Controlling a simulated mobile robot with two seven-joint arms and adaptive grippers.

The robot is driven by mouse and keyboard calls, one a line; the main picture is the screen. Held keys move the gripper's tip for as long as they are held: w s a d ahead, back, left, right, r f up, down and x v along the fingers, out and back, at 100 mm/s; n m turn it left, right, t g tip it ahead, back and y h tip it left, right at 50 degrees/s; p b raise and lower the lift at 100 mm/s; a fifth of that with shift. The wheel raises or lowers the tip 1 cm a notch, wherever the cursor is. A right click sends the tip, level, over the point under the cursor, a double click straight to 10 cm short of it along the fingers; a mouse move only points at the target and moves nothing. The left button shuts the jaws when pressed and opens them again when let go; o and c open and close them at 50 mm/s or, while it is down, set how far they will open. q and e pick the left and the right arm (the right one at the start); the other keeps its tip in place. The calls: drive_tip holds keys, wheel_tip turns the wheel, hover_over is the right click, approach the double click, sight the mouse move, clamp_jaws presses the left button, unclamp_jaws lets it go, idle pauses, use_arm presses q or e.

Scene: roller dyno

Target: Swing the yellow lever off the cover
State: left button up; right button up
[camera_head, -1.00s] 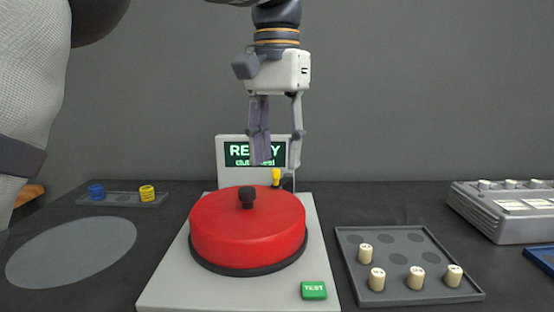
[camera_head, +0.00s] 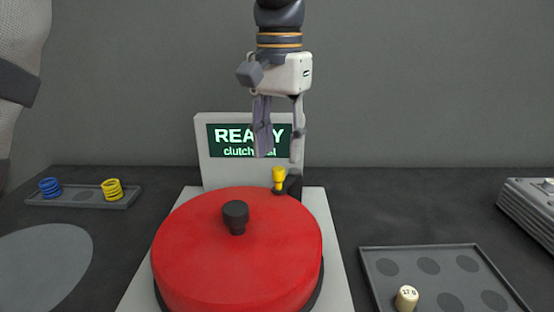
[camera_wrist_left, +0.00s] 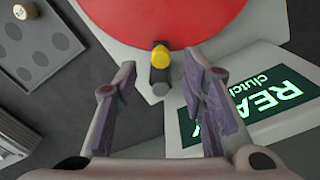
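The yellow lever (camera_head: 279,177) stands upright at the back right edge of the red round cover (camera_head: 190,245), beside a dark bracket. The cover has a black knob (camera_head: 235,215) on top and sits on a light grey base. My left gripper (camera_head: 278,157) points down just above and near the lever, in front of the screen. In the left wrist view, the yellow lever (camera_wrist_left: 160,56) lies ahead of and between the two spread fingers (camera_wrist_left: 163,75), with the red cover (camera_wrist_left: 165,18) beyond it. The gripper is open and empty. My right gripper is not visible.
A screen (camera_head: 250,177) reading "READY" stands behind the cover. A tray of round recesses (camera_head: 390,250) with a cream peg (camera_head: 407,298) is at the right. Blue (camera_head: 50,187) and yellow (camera_head: 112,189) springs sit on a tray at the left. A grey device (camera_head: 530,205) is at the far right.

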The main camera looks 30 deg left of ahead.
sight(279, 168)
use_arm(q)
drive_tip(key=shift+w+f, duration=0.1)
drive_tip(key=shift+f, duration=1.85)
clamp_jaws()
